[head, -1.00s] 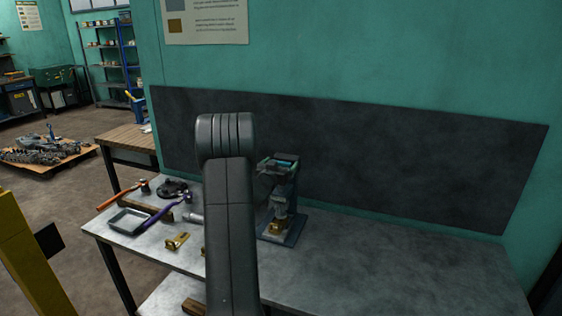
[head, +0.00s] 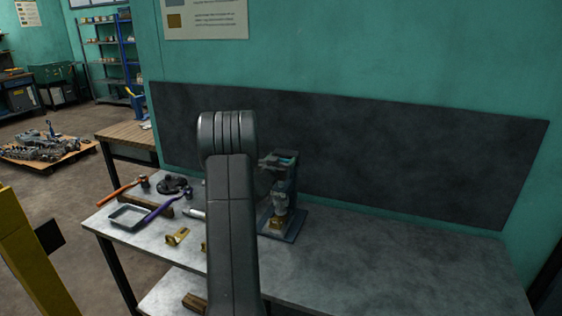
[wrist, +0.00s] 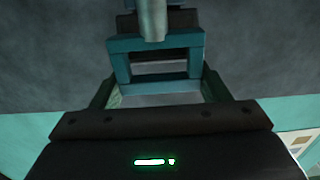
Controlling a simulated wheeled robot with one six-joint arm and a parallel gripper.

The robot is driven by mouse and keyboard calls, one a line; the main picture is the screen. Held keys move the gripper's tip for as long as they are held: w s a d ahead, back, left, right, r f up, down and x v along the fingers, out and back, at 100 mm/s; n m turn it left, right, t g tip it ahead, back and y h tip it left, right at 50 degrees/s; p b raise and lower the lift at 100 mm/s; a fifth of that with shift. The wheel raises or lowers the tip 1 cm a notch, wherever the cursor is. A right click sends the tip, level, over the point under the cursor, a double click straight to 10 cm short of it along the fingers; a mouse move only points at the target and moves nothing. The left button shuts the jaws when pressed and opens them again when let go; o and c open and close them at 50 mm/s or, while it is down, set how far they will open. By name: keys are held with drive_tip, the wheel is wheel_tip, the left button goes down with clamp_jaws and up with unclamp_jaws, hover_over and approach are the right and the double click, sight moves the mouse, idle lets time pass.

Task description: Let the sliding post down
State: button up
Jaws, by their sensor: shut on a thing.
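A small stand with a blue base (head: 285,232), a dark upright column (head: 292,185) and a silver cylindrical part (head: 280,203) stands on the metal bench, just right of my arm. Its teal-rimmed top (head: 286,156) shows above the column. In the wrist view, my gripper (wrist: 157,72) is shut on a teal rectangular frame (wrist: 155,43), with one finger at each side. A silver rod (wrist: 152,20) shows beyond the frame. In the head view my arm hides most of my gripper. I cannot tell which part is the sliding post.
The bench (head: 380,265) is clear to the right. On its left lie a grey tray (head: 127,217), a purple-handled hammer (head: 165,207), an orange-handled hammer (head: 118,194) and a brass piece (head: 177,237). A dark panel (head: 400,165) is on the wall behind.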

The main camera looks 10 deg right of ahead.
wheel_tip(320, 180, down, 3)
drive_tip(key=shift+r+b, duration=0.1)
drive_tip(key=shift+b, duration=0.8)
drive_tip(key=o, duration=1.4)
drive_tip(key=b+v, duration=0.3)
drive_tip(key=v, duration=1.1)
drive_tip(key=shift+w+r, duration=0.1)
